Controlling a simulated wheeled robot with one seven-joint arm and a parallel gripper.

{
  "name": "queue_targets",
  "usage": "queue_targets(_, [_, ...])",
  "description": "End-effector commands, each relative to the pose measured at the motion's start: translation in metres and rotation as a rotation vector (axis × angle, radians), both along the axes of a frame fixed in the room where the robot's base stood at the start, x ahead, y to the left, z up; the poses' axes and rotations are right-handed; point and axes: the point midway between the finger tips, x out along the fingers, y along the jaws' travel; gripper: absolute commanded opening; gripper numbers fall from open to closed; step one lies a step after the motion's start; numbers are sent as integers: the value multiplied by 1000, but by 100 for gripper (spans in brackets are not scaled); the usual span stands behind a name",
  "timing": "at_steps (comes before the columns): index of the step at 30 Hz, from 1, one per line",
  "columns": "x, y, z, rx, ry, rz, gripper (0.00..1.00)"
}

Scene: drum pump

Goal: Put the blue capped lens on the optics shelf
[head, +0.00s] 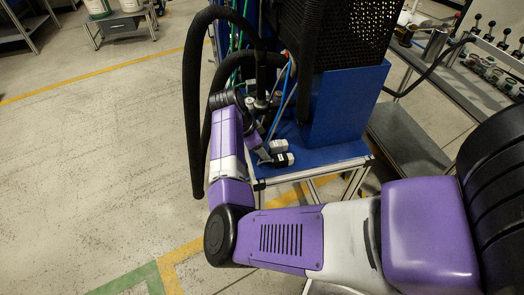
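My purple and white arm reaches in from the right and bends up to the blue-based machine in the middle of the head view. Its end, my gripper (276,153), appears low over the blue platform, among small black and pale parts. I cannot make out its fingers clearly, nor whether they hold anything. I cannot pick out the blue capped lens. I cannot identify the optics shelf for certain.
The blue platform (335,158) carries a blue block and a black perforated housing (345,35). A thick black hose (192,110) loops down beside my forearm. A grey bench (410,140) and a valve rack stand right. The floor (90,150) at left is clear.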

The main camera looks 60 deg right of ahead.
Motion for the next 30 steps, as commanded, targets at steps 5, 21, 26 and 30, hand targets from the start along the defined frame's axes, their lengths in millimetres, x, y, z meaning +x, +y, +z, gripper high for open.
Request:
queue_targets(5, [-5,1,-13,9,8,-6,0])
queue_targets(21, [-4,1,-23,9,5,-3,0])
queue_targets(26, [-4,1,-26,10,4,-3,51])
queue_targets(30, [-5,2,-28,14,6,-3,69])
